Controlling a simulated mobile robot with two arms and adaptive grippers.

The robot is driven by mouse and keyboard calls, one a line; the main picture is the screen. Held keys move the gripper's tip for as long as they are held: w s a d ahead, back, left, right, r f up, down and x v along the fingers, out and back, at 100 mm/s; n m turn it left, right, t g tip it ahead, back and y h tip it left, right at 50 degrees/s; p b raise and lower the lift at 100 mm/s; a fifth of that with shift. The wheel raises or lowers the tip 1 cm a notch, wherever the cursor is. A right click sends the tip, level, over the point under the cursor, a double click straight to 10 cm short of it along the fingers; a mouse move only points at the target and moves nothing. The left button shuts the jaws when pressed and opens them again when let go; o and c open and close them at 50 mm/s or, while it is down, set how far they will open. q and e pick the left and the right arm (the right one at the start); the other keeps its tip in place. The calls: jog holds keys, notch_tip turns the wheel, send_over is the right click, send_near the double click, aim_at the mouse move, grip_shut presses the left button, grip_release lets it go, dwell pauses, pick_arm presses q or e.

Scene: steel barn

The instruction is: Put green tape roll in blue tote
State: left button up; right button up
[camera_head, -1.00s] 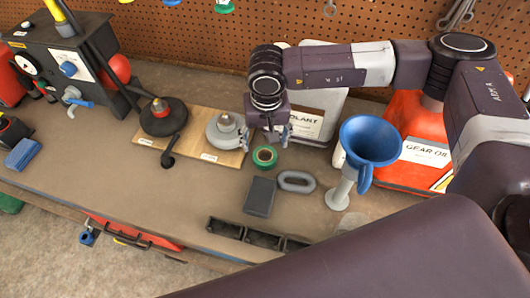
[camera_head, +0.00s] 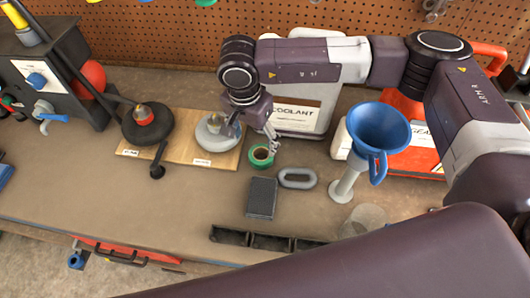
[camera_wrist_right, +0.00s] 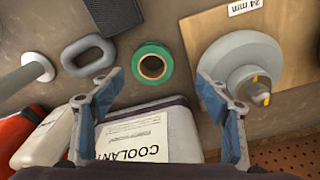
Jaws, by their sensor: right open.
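The green tape roll (camera_head: 261,156) lies flat on the bench, just right of the wooden board. In the right wrist view the green tape roll (camera_wrist_right: 152,64) shows whole, with its brown core, beyond and between the fingertips. My right gripper (camera_head: 272,140) is above the bench close to the roll, in front of the coolant jug. In the right wrist view the right gripper (camera_wrist_right: 158,82) is open and empty, its blue-padded fingers wide apart. My left gripper is not in view. I see no blue tote in these frames.
A grey ring (camera_head: 297,178) and a dark block (camera_head: 261,197) lie near the roll. A blue funnel (camera_head: 378,131) stands to the right. The coolant jug (camera_head: 303,112) stands behind. The wooden board (camera_head: 184,145) carries a grey disc piece (camera_head: 214,134). Black bins (camera_head: 270,243) line the front edge.

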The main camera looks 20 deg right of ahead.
aim_at(262, 159)
jog(key=f, duration=0.1)
jog(key=d+f+p, duration=0.1)
jog(key=f+p, duration=0.1)
jog(key=shift+s+d+f, duration=0.2)
jog(key=shift+s+f, duration=0.1)
jog(key=shift+s, duration=0.05)
notch_tip(262, 159, down, 2)
jog(key=shift+w+f+p, duration=0.15)
jog(key=shift+f+p, duration=0.05)
jog(key=shift+p, duration=0.45)
jog(key=shift+d+f, duration=0.1)
jog(key=shift+f, duration=0.35)
jog(key=shift+c, duration=0.3)
jog(key=shift+w, duration=0.1)
jog(key=c, duration=1.3)
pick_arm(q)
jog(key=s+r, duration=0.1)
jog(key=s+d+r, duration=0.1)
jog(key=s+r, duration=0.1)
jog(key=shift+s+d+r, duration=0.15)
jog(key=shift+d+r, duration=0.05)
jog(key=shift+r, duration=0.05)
